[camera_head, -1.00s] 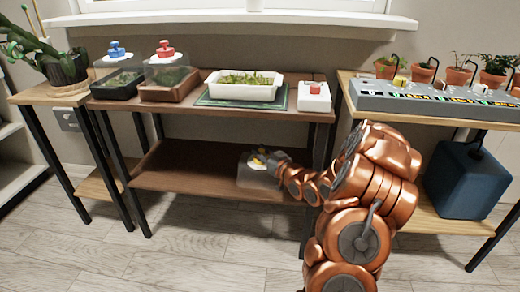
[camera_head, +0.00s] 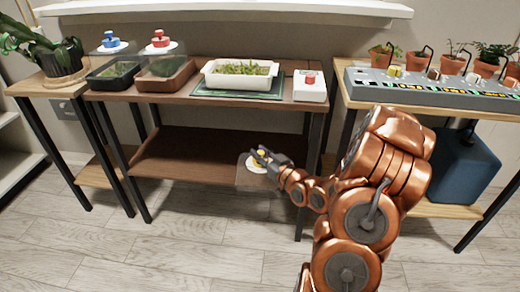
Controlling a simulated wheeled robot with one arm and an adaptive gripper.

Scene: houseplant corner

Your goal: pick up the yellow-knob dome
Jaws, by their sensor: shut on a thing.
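The yellow-knob dome (camera_head: 252,178) is a clear cover with a pale round top and a yellow knob. It is at the lower shelf (camera_head: 190,158) of the brown table, near its front right part. My gripper (camera_head: 263,156) is shut on its yellow knob and partly hides it. The dome's lower part looks to reach past the shelf's front edge. The clear walls are faint, so I cannot tell how far its bottom is from the shelf.
Table legs frame the shelf. The left shelf is bare.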

